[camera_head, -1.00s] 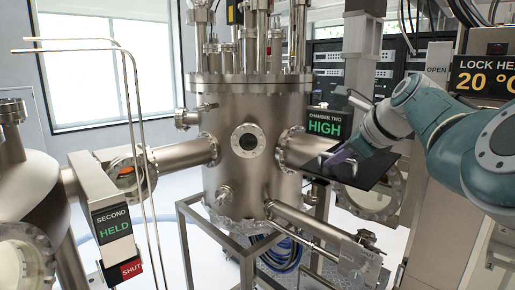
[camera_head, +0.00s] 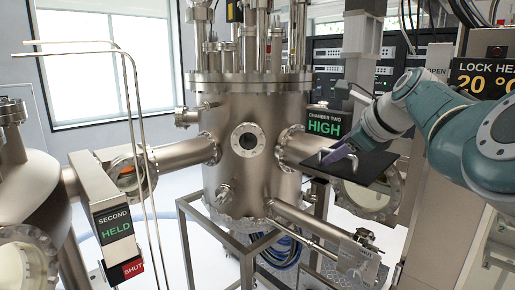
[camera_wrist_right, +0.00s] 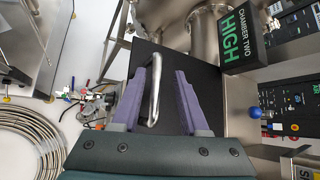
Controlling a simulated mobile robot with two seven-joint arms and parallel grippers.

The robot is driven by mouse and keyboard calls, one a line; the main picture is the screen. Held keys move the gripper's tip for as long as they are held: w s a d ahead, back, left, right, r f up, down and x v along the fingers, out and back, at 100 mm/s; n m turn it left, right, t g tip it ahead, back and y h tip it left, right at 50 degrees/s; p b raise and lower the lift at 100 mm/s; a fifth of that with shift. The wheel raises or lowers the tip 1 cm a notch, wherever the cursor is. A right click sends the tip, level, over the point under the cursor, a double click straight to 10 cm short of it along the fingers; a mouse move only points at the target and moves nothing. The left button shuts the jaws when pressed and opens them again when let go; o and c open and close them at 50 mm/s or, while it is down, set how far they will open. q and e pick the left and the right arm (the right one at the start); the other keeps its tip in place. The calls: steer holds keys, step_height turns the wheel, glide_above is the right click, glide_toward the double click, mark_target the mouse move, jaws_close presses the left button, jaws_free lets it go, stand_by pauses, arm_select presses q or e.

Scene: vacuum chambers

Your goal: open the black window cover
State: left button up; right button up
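The black window cover (camera_head: 376,170) is a flat dark plate with a bent silver handle. In the head view it juts out above a round glass window (camera_head: 364,201) in a metal flange, and the window's lower part shows below it. My right gripper (camera_head: 335,155) is over the cover's handle side. In the right wrist view, the cover (camera_wrist_right: 168,62) lies beyond my open purple fingers (camera_wrist_right: 167,68). The silver handle (camera_wrist_right: 155,95) stands between them, close to the left finger; I cannot tell whether they touch. My left gripper is not in view.
A "CHAMBER TWO HIGH" display (camera_head: 327,122) stands just behind the cover. The large steel chamber (camera_head: 245,165) is to its left, with a pipe joining it. A lower tube with fittings (camera_head: 320,235) runs below. A steel post (camera_head: 440,185) stands to the right.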

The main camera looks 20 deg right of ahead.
steer(key=b+v, duration=0.3)
steer(key=v, duration=0.7)
stand_by(0.3)
steer(key=shift+f, duration=0.1)
